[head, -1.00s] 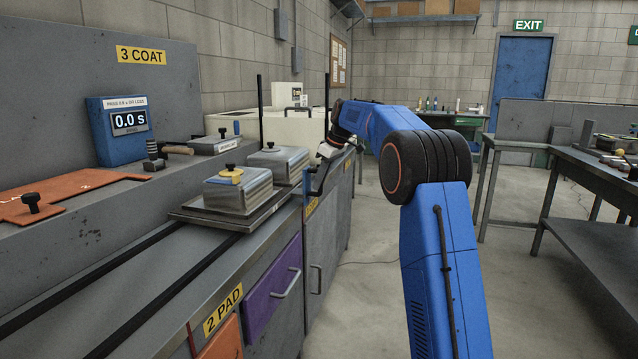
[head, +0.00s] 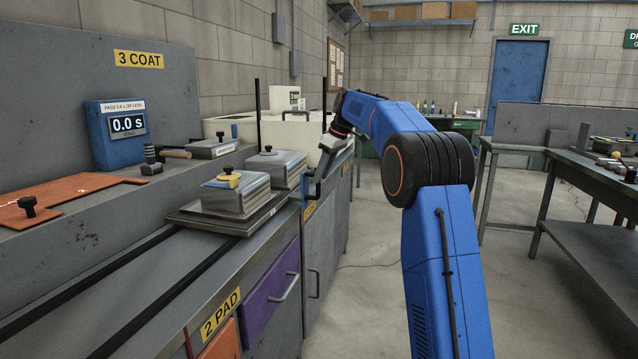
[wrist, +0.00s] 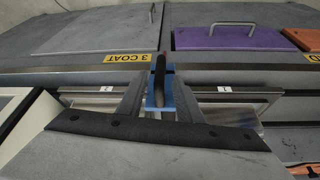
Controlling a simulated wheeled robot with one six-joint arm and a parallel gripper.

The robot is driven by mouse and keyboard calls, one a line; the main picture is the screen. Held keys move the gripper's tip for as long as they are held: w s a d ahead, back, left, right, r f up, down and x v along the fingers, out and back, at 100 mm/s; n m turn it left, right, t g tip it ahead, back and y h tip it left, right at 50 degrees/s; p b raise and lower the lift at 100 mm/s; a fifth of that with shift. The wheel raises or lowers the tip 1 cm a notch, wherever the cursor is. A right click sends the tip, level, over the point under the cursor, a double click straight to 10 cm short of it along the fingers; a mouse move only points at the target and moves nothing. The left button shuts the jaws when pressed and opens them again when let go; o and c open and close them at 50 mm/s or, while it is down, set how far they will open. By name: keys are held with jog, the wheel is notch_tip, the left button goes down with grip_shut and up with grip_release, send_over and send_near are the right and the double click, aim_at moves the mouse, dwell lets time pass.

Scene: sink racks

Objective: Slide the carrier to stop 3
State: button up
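The carrier is a flat dark tray (head: 190,220) on the counter rails, bearing two metal blocks with lids. The nearer block (head: 236,198) has a yellow knob, the farther one (head: 276,171) a black knob. A dark upright handle (head: 309,189) stands at the carrier's front right; in the wrist view the handle (wrist: 160,66) rises from a blue bracket (wrist: 154,101). My gripper (head: 319,168) is at the handle. In the wrist view my gripper (wrist: 160,103) has its fingers apart, one on each side of the handle, and looks open. A "3 COAT" label (wrist: 131,58) is just left of the handle there.
Two dark rails (head: 100,270) run along the counter. A "2 PAD" label (head: 221,313) is on the front edge, nearer me. A blue timer (head: 120,133) reads 0.0 s on the ledge. A purple drawer (head: 271,291) is below. A white basin (head: 250,128) stands beyond the carrier.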

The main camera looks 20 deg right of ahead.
jog(key=v, duration=1.2)
jog(key=shift+r, duration=0.25)
jog(key=shift+s+d, duration=0.1)
jog(key=shift+s, duration=0.05)
jog(key=s+a+f+m+h, duration=0.1)
jog(key=s+a+f+m, duration=0.15)
jog(key=s, duration=0.75)
jog(key=s+a+f+m, duration=0.1)
jog(key=s+a+f, duration=0.15)
jog(key=s, duration=0.75)
jog(key=s+a+f+m+h, duration=0.15)
jog(key=s+a, duration=0.25)
jog(key=s, duration=0.6)
jog(key=s+a+f+m+t, duration=0.1)
jog(key=s+f+m, duration=0.2)
jog(key=s+f, duration=2.1)
jog(key=shift+s+f+m+t, duration=0.15)
jog(key=shift+s+m+t, duration=0.15)
jog(key=shift+s, duration=0.6)
jog(key=shift+a+h, duration=0.2)
jog(key=shift+h, duration=0.05)
